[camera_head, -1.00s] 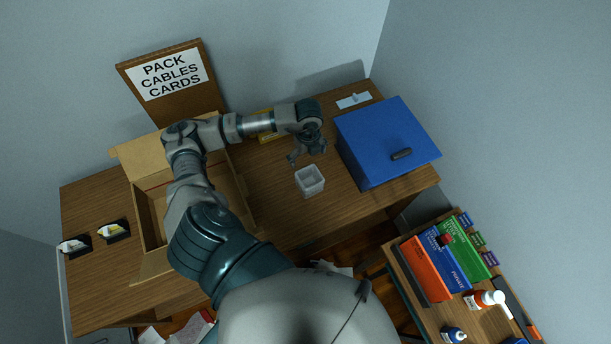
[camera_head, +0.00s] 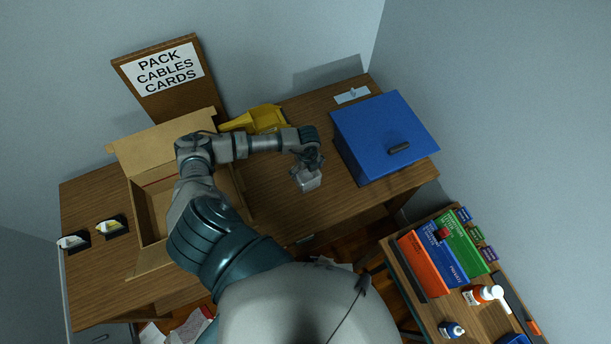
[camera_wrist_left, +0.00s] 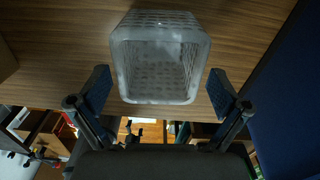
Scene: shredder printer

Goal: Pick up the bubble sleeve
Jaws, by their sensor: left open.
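The bubble sleeve (camera_head: 309,183) is a small, pale translucent open box shape on the wooden desk, left of the blue box. In the left wrist view the sleeve (camera_wrist_left: 158,62) shows a dimpled surface and its open end faces the camera. My left gripper (camera_head: 307,164) is over the sleeve in the head view and hides part of it. In the left wrist view its fingers (camera_wrist_left: 159,78) are spread, one on each side of the sleeve, with a gap visible on both sides. My right gripper is not in view.
A blue box (camera_head: 388,132) stands close to the right of the sleeve. An open cardboard box (camera_head: 152,212) is at left, partly behind my arm. A yellow object (camera_head: 262,119) lies at the back. A side table (camera_head: 427,308) holds binders and bottles.

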